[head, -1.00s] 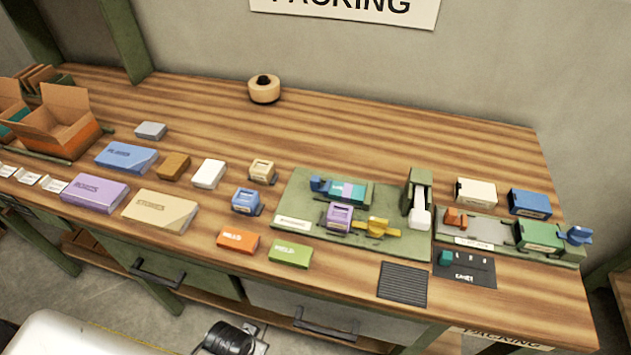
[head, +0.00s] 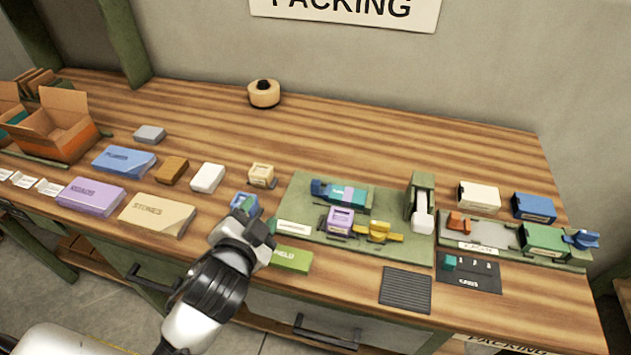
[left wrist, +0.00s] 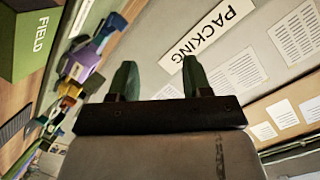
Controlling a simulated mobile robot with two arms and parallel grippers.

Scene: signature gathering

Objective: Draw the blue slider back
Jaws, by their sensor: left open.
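A blue slider (head: 321,188) sits at the left end of a narrow channel on the green board (head: 300,205), beside a teal block (head: 349,194). A blue piece also shows in the left wrist view (left wrist: 108,27), beyond the gripper's fingers. My left gripper (head: 251,217) is open and empty, in front of and left of the board, apart from the slider. Its two fingers show spread in the left wrist view (left wrist: 160,82). It partly covers a small blue block (head: 244,202). My right gripper is not in view.
A purple block (head: 340,218), a yellow handle (head: 379,232) and a white lever (head: 423,218) are on the board. A green box (head: 292,259) lies close to my left gripper. Another blue handle (head: 582,239) is at the far right. The table behind the board is clear.

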